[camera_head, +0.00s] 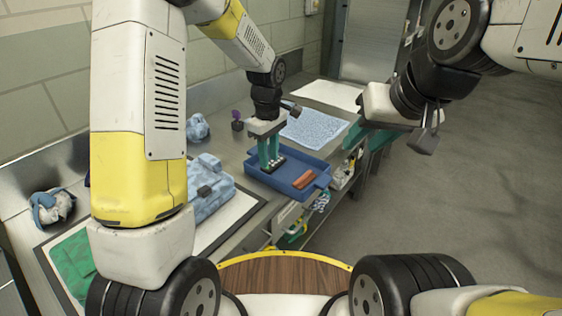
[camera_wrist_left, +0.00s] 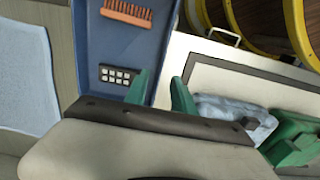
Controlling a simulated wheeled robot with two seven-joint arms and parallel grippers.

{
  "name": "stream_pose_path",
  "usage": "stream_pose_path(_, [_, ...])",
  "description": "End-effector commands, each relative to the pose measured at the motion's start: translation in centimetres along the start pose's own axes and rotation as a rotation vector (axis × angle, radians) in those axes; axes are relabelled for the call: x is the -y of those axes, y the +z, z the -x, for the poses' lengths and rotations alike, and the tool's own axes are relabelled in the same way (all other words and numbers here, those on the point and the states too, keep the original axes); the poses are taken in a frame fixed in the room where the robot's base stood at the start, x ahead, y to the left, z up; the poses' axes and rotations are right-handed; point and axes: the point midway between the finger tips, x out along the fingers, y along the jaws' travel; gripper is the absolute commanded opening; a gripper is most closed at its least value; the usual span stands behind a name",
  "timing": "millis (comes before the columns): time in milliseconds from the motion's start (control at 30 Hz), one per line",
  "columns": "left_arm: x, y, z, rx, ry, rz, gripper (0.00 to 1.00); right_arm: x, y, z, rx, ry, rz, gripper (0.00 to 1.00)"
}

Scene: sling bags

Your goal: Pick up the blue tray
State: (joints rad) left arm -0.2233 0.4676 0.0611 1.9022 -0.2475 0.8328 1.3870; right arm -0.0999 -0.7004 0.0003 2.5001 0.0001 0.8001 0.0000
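The blue tray (camera_head: 312,165) sits near the front edge of the metal counter in the head view. It holds an orange-brown brush (camera_head: 303,183) and, in the left wrist view, a small dark block with pale squares (camera_wrist_left: 117,75). My left gripper (camera_head: 270,158) points down at the tray's left side with its green fingers apart. In the left wrist view the fingers (camera_wrist_left: 160,95) stand either side of the tray's side wall (camera_wrist_left: 168,62); contact cannot be told. My right gripper (camera_head: 377,138) is off to the right, away from the tray; its finger gap is unclear.
A light blue bag (camera_head: 208,197) lies left of the tray on a pale mat. A blue speckled cloth (camera_head: 314,127) lies behind the tray. A grey-blue bundle (camera_head: 197,128) and a green item (camera_head: 72,262) are on the counter. Open floor (camera_head: 450,220) lies at right.

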Motion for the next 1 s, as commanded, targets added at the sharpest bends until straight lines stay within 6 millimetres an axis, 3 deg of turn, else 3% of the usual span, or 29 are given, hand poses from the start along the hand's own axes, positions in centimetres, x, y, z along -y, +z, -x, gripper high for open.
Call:
stream_pose_path(600, [0.1,0.8,-7.4,0.001,-0.001,-0.002,0.31,0.0,0.0,0.0,0.000,0.000,0.000,0.36])
stream_pose_path(900, [0.1,0.8,-7.8,0.001,0.001,-0.001,0.31,0.0,0.0,0.0,0.000,0.000,0.000,0.36])
stream_pose_path(1000, [0.1,0.8,-7.8,0.001,0.001,-0.001,0.11,0.0,0.0,0.0,0.000,0.000,0.000,0.36])
